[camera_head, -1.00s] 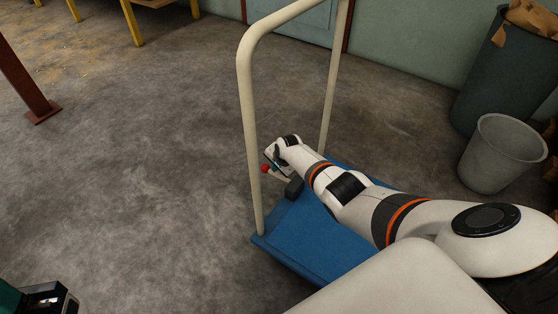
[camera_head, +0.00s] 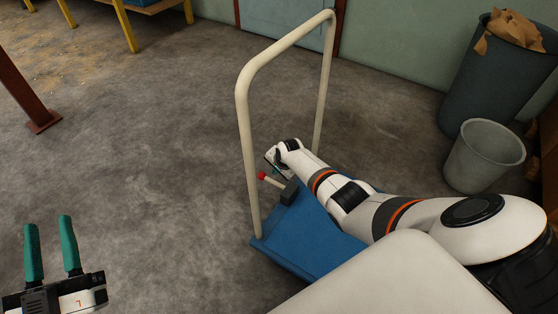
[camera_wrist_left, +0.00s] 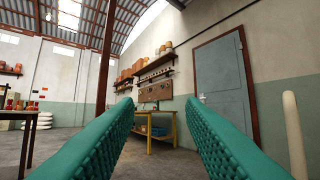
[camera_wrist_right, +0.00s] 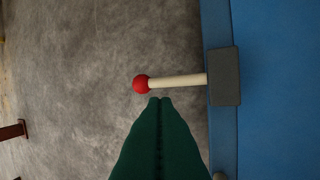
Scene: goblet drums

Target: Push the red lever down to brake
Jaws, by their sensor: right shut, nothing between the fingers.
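The red lever has a red ball knob (camera_head: 261,175) on a pale rod, which rises at a slant from a dark block (camera_head: 289,193) on the blue cart deck (camera_head: 292,240). My right gripper (camera_head: 273,160) is just above and beyond the knob in the head view. In the right wrist view, the shut green fingertips (camera_wrist_right: 160,100) are empty and appear just below the knob (camera_wrist_right: 141,84) and rod. Whether they touch it I cannot tell. My left gripper (camera_head: 48,222) is open and empty, far left of the cart. Its fingers stand apart in the left wrist view (camera_wrist_left: 165,105).
The cart's cream tubular handle (camera_head: 244,130) arches beside the lever and my right forearm. A grey bin (camera_head: 483,157) and a dark bin with brown paper (camera_head: 490,85) stand at the right. The floor left of the cart is clear.

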